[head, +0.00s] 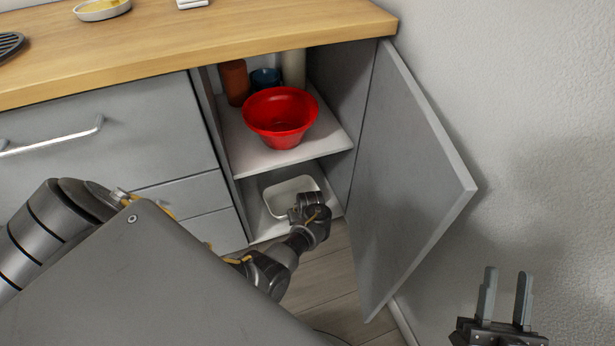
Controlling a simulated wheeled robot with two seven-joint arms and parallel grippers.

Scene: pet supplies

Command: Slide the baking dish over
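A white rectangular baking dish (272,202) sits on the lower shelf of the open cabinet, under the shelf with the red bowl. The dark end of my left arm (312,214) is at the dish's front right side and covers part of it. Its fingers cannot be made out, and I cannot tell whether it touches the dish. My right gripper (505,297) is at the lower right, outside the cabinet and beyond the door. Its two fingers point up with a gap between them; it is open and empty.
A red bowl (280,118) stands on the upper shelf (248,157), with a brown container (235,82) and a blue cup (265,78) behind. The grey cabinet door (405,185) stands open on the right, between the cabinet and my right gripper. A wooden countertop (220,38) is above.

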